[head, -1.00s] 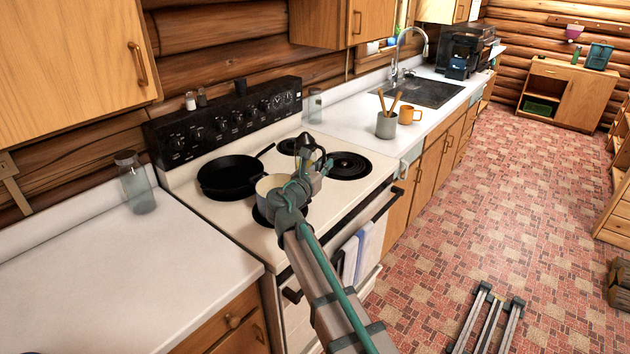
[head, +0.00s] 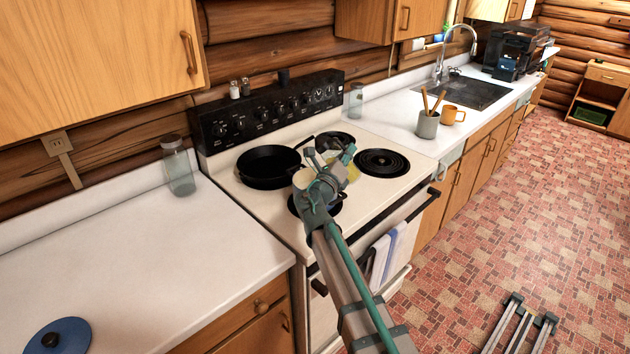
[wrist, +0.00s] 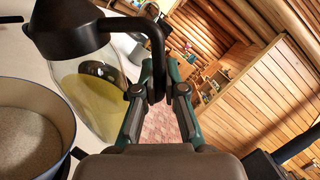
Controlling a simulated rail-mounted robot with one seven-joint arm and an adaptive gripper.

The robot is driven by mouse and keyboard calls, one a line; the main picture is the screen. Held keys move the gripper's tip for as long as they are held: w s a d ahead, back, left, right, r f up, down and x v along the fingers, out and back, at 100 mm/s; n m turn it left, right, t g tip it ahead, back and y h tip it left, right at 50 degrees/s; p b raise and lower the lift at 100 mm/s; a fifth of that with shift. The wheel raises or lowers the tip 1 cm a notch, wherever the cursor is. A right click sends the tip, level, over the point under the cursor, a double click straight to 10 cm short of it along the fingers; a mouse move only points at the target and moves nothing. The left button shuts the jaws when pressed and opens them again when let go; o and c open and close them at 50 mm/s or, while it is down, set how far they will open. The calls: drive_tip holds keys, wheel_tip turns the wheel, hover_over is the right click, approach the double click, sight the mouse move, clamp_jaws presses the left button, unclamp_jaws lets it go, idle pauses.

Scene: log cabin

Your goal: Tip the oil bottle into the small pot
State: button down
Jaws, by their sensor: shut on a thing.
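The oil bottle is clear glass with yellow oil inside, a dark top and a dark handle. In the wrist view the bottle (wrist: 88,88) fills the upper left, and my gripper (wrist: 158,90) is shut on its handle. In the head view my gripper (head: 325,163) is over the front of the stove, and yellow oil in the bottle (head: 352,173) shows just right of it. The bottle looks tilted. The small pot (wrist: 62,112) is close beside and below the bottle, with a pale inside. In the head view the pot (head: 299,181) is partly hidden by my arm. I cannot see any oil flowing.
A black frying pan (head: 268,167) sits on the stove's back left. The coil burner (head: 382,162) at the right is bare. A utensil crock (head: 427,125) and orange mug (head: 449,115) stand right.

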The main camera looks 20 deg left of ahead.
drive_tip(key=shift+s+d+f+n+b, duration=0.1)
drive_tip(key=shift+f+n+b, duration=0.2)
drive_tip(key=shift+f+b, duration=0.2)
drive_tip(key=n, duration=0.1)
drive_tip(key=f+n+y, duration=0.1)
drive_tip(key=n, duration=0.1)
drive_tip(key=shift+t+p, duration=0.4)
drive_tip(key=n, duration=0.1)
drive_tip(key=n+y+p, duration=0.1)
drive_tip(key=shift+a+r+n, duration=0.2)
drive_tip(key=shift+n, duration=0.1)
drive_tip(key=n+p, duration=0.1)
drive_tip(key=a+n+y+p, duration=0.1)
drive_tip(key=n, duration=0.1)
drive_tip(key=shift+f+y, duration=0.15)
drive_tip(key=shift+y, duration=0.15)
drive_tip(key=shift+a+n+y+p, duration=0.35)
drive_tip(key=shift+n+p, duration=0.2)
drive_tip(key=shift+n, duration=0.3)
drive_tip(key=shift+a+n+y+p, duration=0.2)
drive_tip(key=shift+n+y+p, duration=0.25)
drive_tip(key=shift+n, duration=0.4)
